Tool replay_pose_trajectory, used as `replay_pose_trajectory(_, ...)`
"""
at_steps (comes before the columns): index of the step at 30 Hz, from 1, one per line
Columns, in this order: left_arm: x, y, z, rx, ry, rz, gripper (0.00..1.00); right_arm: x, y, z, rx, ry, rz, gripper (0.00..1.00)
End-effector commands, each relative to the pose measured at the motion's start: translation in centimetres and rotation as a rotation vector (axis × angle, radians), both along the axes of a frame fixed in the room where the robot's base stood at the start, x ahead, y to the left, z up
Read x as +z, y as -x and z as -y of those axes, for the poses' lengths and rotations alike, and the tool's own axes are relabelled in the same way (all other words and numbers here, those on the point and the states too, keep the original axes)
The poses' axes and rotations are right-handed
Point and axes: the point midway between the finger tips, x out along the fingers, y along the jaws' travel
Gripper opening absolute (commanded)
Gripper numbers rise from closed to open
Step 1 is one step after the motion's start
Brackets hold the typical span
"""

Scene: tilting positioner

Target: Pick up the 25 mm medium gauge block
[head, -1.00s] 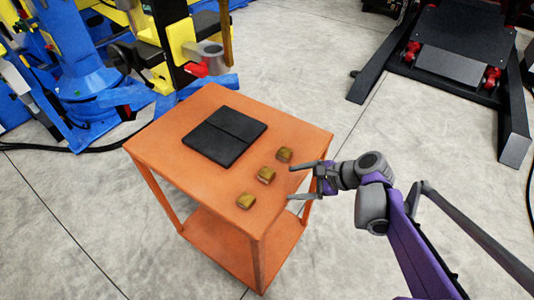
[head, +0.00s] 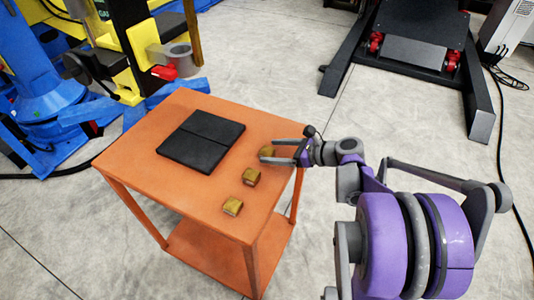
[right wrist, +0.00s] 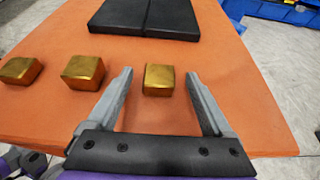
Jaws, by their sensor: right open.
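Three small brass-coloured blocks stand in a row on the orange cart top. The far block (head: 267,151) is between the fingers of my open right gripper (head: 269,150). In the right wrist view this block (right wrist: 159,80) sits between the fingertips, with gaps on both sides. The middle block (head: 251,176) and the near block (head: 233,206) stand apart from the gripper. In the right wrist view they are the middle block (right wrist: 83,72) and the left block (right wrist: 20,71). I cannot tell from size or markings which is 25 mm. My left gripper is not in view.
The orange cart (head: 150,180) has a black two-part plate (head: 201,141) behind the blocks. A blue and yellow machine (head: 110,60) stands beyond the cart. A black machine base (head: 420,60) is at the back right. The front left of the cart top is clear.

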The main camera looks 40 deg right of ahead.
Motion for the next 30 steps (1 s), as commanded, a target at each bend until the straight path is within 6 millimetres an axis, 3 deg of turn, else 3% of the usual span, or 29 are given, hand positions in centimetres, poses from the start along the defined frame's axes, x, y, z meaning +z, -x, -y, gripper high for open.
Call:
replay_pose_trajectory(6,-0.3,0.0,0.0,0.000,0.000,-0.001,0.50,-1.0,-2.0,-1.2,0.001,0.000,0.000,0.85)
replay_pose_trajectory(14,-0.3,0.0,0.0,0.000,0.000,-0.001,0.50,-1.1,-2.2,-1.2,0.000,0.000,-0.001,0.83)
replay_pose_trajectory(27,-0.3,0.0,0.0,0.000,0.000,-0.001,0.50,-1.0,-2.1,-1.2,0.000,0.001,0.000,0.04)
replay_pose_trajectory(30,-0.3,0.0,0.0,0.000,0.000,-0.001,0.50,-1.0,-2.1,-1.2,0.000,0.001,0.000,0.00)
